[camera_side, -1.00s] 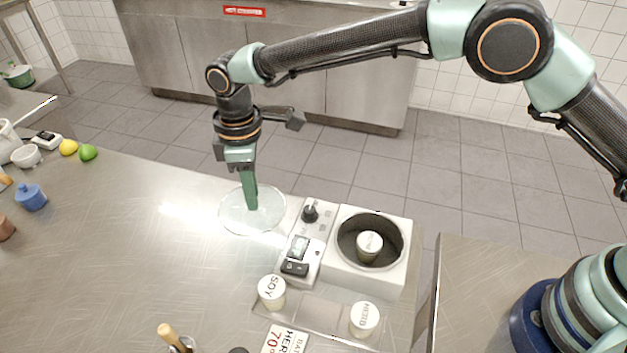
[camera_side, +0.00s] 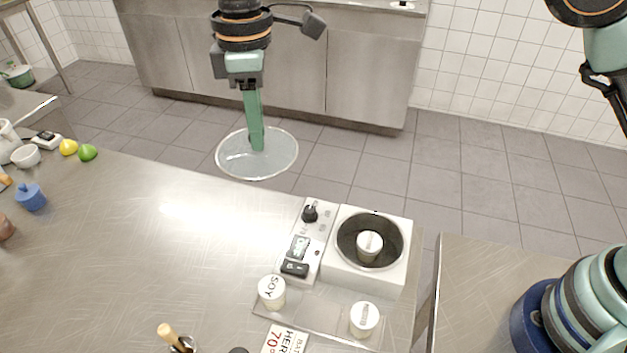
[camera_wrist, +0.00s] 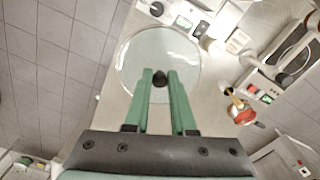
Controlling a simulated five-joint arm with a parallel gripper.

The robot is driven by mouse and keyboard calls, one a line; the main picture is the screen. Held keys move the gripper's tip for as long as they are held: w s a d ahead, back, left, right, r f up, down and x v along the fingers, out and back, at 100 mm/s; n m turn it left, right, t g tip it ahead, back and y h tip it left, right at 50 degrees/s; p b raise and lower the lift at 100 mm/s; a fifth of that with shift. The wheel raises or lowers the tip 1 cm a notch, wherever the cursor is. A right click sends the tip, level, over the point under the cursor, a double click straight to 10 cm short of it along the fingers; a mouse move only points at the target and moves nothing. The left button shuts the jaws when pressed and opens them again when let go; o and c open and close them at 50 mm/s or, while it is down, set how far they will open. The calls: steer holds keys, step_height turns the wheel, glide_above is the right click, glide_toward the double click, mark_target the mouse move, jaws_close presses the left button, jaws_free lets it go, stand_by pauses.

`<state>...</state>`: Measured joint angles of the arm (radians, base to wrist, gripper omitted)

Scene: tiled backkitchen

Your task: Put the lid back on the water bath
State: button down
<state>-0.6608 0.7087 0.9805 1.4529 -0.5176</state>
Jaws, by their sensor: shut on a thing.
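The lid (camera_side: 236,160) is a clear round disc with a pale rim, and it also shows in the wrist view (camera_wrist: 150,48). My gripper (camera_side: 257,147) is shut on the lid's dark knob (camera_wrist: 160,80) and holds the lid in the air, above and beyond the table's back edge. The water bath (camera_side: 365,275) is a white box with a round dark opening, to the right of and below the lid in the side view. The opening is uncovered. A white-topped cup (camera_side: 369,243) stands inside it.
The bath's control panel (camera_side: 309,240) has a knob and switches. A SOY cup (camera_side: 271,291) and another lidded cup (camera_side: 364,318) stand in front of the bath. A sign (camera_side: 285,341) lies nearby. The left of the steel table (camera_side: 140,250) is mostly clear.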

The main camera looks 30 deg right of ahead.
steer(key=s+d+f, duration=0.3)
steer(key=s+d, duration=0.4)
steer(key=s+d+f, duration=0.3)
steer(key=s+d, duration=0.3)
steer(key=s, duration=0.1)
steer(key=shift+w+f, duration=0.2)
steer(key=shift+f, duration=3.1)
steer(key=shift+f, duration=0.15)
steer(key=shift+c, duration=1)
jaws_free()
step_height(320, 180, up, 7)
